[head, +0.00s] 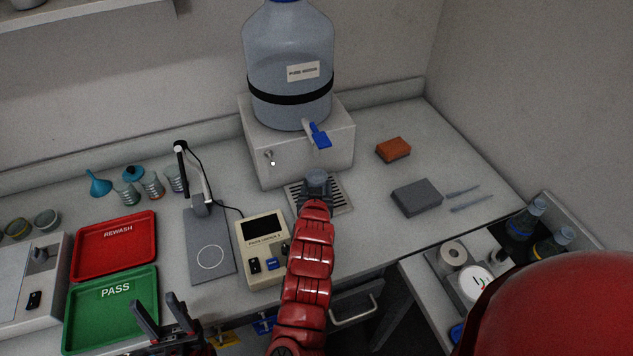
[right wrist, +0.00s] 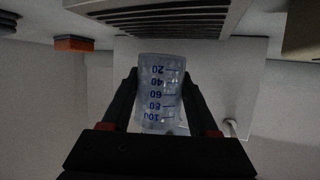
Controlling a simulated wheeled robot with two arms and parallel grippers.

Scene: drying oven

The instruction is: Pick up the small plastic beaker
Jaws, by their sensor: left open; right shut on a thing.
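The small plastic beaker (right wrist: 158,95) is clear with blue volume marks, and shows upside down in the right wrist view. My right gripper (right wrist: 160,78) is shut on it, with one dark finger on each side. In the head view my red right arm reaches up to the drip grate (head: 337,200) below the water jug's tap, and the right gripper (head: 318,183) is over the grate. The arm largely hides the beaker there. I cannot tell whether the beaker touches the grate. My left gripper (head: 158,308) is open and empty in front of the green tray.
A large water jug (head: 290,55) with a blue tap (head: 318,134) stands on a white box (head: 300,150). Left are a meter (head: 262,235), a stand with a grey base (head: 208,250), red tray (head: 116,245) and green PASS tray (head: 110,315). A grey block (head: 417,197) lies right.

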